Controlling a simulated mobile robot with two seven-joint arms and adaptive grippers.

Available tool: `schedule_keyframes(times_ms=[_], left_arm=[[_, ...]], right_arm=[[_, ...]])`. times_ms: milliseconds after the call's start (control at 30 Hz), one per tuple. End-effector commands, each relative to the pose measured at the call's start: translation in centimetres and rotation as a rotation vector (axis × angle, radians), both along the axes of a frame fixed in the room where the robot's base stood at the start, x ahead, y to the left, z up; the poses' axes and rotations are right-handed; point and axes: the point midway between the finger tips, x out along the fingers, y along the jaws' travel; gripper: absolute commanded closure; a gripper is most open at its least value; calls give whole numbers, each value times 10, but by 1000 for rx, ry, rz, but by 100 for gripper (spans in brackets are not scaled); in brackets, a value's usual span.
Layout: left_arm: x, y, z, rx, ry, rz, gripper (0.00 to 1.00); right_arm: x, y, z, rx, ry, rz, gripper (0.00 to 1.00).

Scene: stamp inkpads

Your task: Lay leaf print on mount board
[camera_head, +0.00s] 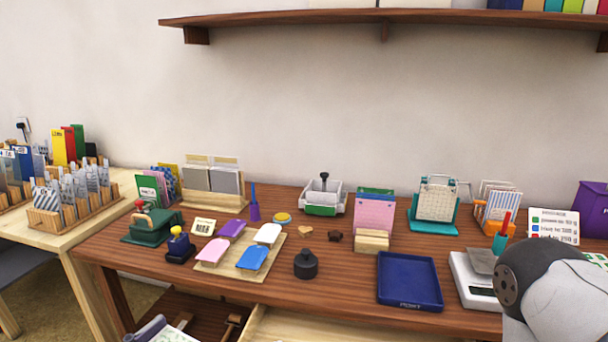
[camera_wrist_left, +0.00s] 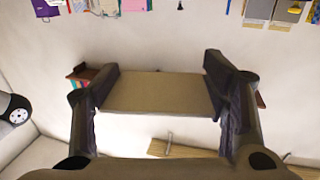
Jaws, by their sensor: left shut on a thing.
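My left gripper (camera_wrist_left: 160,92) is shut on a flat, plain grey-brown board (camera_wrist_left: 155,93), held by its two side edges in the left wrist view. No leaf picture shows on the side I see. I cannot tell whether this is the print or the mount board. The left gripper is outside the head view. In the head view, grey boards (camera_head: 226,181) stand upright in a wooden rack (camera_head: 215,202) at the back left of the table. I cannot pick out a leaf print there. My right gripper is in neither view.
The brown table (camera_head: 335,287) is crowded. A blue tray (camera_head: 409,280) lies at the front right, beside a white scale (camera_head: 470,285). A wooden board (camera_head: 273,256) holds coloured pads at the front left. A wall shelf (camera_head: 300,22) runs above. The wall between is clear.

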Motion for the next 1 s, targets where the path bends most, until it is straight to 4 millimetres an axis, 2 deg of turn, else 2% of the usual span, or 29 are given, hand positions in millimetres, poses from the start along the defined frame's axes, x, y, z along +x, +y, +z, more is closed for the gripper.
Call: schedule_keyframes(times_ms=[500,567,800,900,1000], left_arm=[[0,-3,2,1,-2,-19,59],[1,-12,8,0,-6,-72,59],[1,-77,41,10,-8,-460,59],[1,-99,52,11,-6,-588,59],[0,-112,59,6,-2,-668,59]], right_arm=[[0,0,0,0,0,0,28],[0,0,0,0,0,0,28],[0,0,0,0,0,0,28],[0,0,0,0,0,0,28],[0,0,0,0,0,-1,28]])
